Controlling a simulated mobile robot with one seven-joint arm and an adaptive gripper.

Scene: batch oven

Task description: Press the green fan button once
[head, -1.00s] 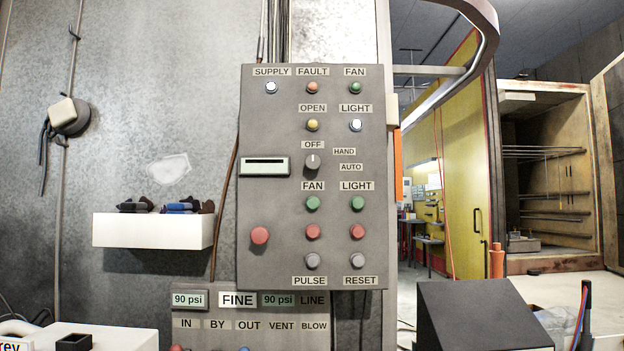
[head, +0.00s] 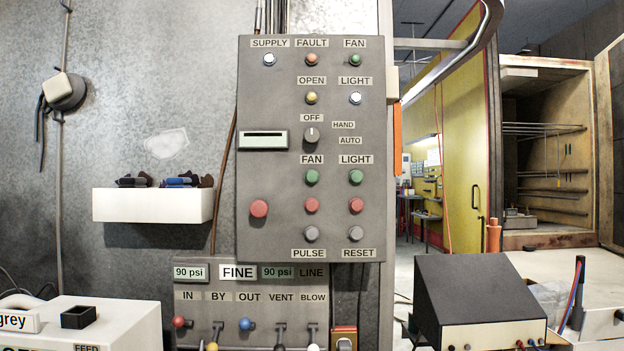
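The grey control panel (head: 270,220) stands upright in the middle of the head view. The green fan button (head: 312,177) sits under the lower FAN label, above a red button (head: 311,205). A similar green button (head: 356,177) sits to its right under the LIGHT label. A small green FAN lamp (head: 355,59) is at the panel's top right. The selector knob (head: 311,135) is between OFF, HAND and AUTO labels. My gripper is not in view, and nothing covers the fan button.
Below is a valve panel (head: 190,332) with several levers. A white shelf (head: 150,207) with dark items juts from the wall at left. A white box (head: 110,330) is at lower left, and a dark sloped box (head: 470,290) at lower right. An open oven chamber (head: 550,240) is at right.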

